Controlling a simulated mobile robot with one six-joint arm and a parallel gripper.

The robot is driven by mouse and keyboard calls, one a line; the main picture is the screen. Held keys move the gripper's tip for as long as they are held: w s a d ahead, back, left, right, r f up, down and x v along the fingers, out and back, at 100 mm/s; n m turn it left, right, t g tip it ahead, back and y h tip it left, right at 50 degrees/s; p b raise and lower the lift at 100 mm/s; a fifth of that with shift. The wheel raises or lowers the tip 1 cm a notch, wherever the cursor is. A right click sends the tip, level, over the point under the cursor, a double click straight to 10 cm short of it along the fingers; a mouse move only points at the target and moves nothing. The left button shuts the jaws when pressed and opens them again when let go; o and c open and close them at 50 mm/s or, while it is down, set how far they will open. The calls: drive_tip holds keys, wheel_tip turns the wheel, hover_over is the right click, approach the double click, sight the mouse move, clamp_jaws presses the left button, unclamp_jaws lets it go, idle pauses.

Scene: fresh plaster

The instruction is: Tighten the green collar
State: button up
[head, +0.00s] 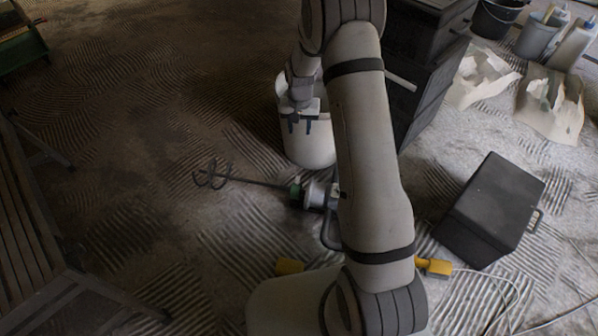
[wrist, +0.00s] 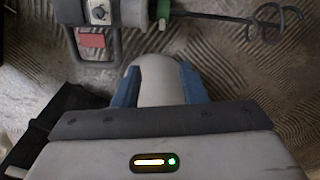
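The green collar (head: 295,191) sits between the mixer's grey body (head: 316,195) and its dark whisk (head: 213,175), which lie on the floor. In the wrist view the collar (wrist: 163,10) is at the top edge, partly cut off, with the whisk (wrist: 265,22) to its right. My gripper (head: 299,126) hangs in front of a white bucket (head: 310,150), beyond the mixer in the head view. In the wrist view its blue fingers (wrist: 159,70) stand apart, with a pale rounded surface, apparently the bucket, seen between them. The gripper is apart from the collar.
A black drawer unit (head: 412,85) stands right of the bucket. A black case (head: 492,205) lies on the right floor. A slatted bench (head: 35,235) is at left. Torn paper bags (head: 550,105) and a dark bucket (head: 494,18) are at back right. The floor left of the whisk is free.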

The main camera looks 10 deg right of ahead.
drive_tip(key=m+p, duration=0.1)
drive_tip(key=p, duration=0.1)
approach(298, 177)
drive_tip(key=shift+m, duration=0.4)
drive_tip(key=f, duration=0.3)
drive_tip(key=f+b, duration=0.1)
drive_tip(key=f, duration=0.6)
drive_tip(key=shift+w+f, duration=0.2)
drive_tip(key=shift+w, duration=0.1)
drive_tip(key=shift+c, duration=0.4)
drive_tip(key=shift+b, duration=0.3)
clamp_jaws()
